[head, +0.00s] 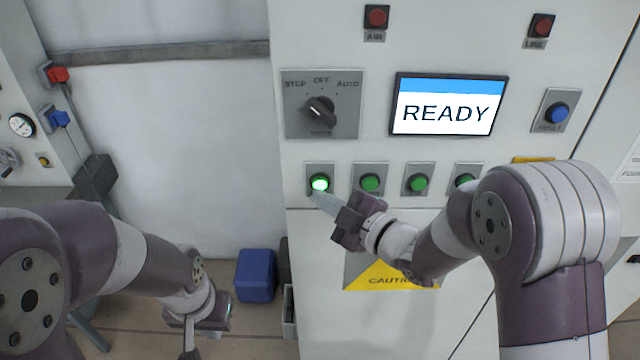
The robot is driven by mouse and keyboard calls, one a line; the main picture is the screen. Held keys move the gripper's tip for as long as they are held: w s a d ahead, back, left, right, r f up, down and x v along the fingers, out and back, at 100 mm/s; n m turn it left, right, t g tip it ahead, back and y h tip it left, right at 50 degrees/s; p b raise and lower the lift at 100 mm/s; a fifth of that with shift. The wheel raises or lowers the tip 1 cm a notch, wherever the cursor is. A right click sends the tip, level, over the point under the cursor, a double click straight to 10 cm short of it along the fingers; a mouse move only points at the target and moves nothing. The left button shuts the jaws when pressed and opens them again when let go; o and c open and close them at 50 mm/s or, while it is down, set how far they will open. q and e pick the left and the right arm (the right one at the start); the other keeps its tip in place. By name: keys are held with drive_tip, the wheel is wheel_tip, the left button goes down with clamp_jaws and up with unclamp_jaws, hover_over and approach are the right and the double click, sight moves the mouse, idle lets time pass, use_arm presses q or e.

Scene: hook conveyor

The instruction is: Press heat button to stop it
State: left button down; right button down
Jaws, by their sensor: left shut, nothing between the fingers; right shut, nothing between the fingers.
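A row of green push buttons runs across the control panel. The leftmost button (319,184) glows bright green. The second (370,183) and third (418,184) are darker green, and a fourth (464,181) is partly hidden by my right arm. I cannot read a label that marks the heat button. My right gripper (318,197) is shut and empty, its tips just below the lit button; I cannot tell whether they touch it. My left gripper (189,345) is shut and empty, low at the left, away from the panel.
The screen (448,105) reads READY. A rotary selector (320,110) marked STEP, OFF, AUTO is left of it. A blue button (557,114) and two red lamps (376,18) (541,26) are on the panel. A blue bin (255,275) stands on the floor.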

drive_tip(key=shift+w+f, duration=0.1)
drive_tip(key=shift+w, duration=0.05)
idle(0.8)
drive_tip(key=shift+w, duration=0.3)
drive_tip(key=shift+w+b, duration=0.4)
idle(0.6)
drive_tip(key=shift+s, duration=0.15)
drive_tip(key=shift+s+b, duration=0.35)
drive_tip(key=shift+s, duration=0.35)
